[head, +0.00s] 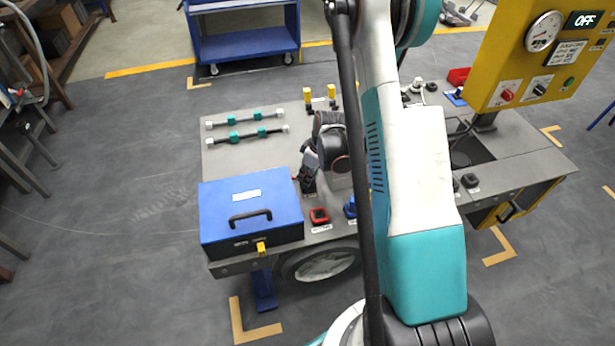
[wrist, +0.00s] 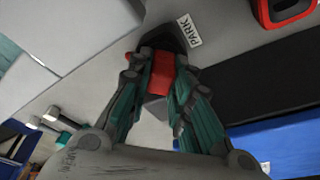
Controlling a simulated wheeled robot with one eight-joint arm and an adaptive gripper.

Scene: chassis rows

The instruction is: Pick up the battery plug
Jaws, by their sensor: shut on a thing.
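My gripper (wrist: 160,70) is shut on a red block, which I take to be the battery plug (wrist: 161,72), in the wrist view. The plug's far end meets a dark holder (wrist: 163,38) beside a label reading PARK (wrist: 188,30). I cannot tell whether the plug is still seated in it or just clear of it. In the head view my gripper (head: 309,180) points down at the chassis top, right of the blue box, and hides the plug.
The blue box (head: 249,207) with a black handle stands close at left. A red-and-black socket (head: 319,215) and a blue part (head: 350,207) sit nearby. Two rods with teal clamps (head: 247,137) lie behind. A yellow gauge panel (head: 545,55) stands at right.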

